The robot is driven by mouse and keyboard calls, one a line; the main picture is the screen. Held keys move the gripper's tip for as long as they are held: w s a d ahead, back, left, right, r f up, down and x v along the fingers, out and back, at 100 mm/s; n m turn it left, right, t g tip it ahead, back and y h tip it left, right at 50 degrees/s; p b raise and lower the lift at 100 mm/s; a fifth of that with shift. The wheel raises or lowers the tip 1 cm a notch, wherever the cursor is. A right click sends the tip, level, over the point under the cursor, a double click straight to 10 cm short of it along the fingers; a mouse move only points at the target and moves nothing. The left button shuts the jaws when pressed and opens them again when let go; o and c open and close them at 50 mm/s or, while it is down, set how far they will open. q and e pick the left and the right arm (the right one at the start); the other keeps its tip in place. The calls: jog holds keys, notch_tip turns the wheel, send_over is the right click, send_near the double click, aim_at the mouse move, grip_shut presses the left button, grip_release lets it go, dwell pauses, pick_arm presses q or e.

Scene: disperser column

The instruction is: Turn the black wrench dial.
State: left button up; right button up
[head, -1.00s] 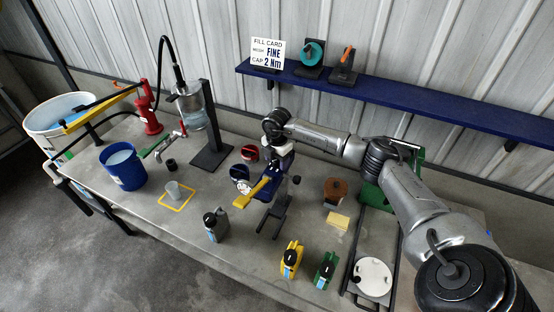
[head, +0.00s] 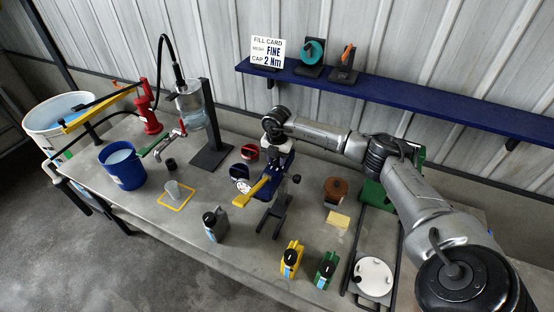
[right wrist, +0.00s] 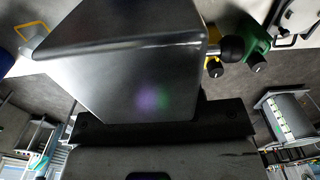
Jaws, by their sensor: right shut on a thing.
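The blue wrench tool with a yellow bar (head: 262,190) and a dark stand sits near the middle of the bench in the head view. My right gripper (head: 279,150) is over its upper end, shut on the black wrench dial, which is mostly hidden between the gripper and the tool. A black ball-shaped knob (head: 296,179) sticks out on the tool's right side. In the right wrist view a large grey block fills the middle, and a black knob (right wrist: 232,48) shows beside it. My left gripper is not in view.
A blue bucket (head: 123,166) stands left. A blue shelf (head: 430,100) runs behind my arm.

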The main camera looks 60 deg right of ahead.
dwell(0.3)
jog(key=o, duration=0.6)
jog(key=shift+c, duration=0.2)
jog(key=o, duration=0.4)
jog(key=shift+r, duration=0.1)
jog(key=shift+r+b, duration=0.95)
jog(key=shift+r, duration=5.9)
jog(key=shift+n, duration=0.3)
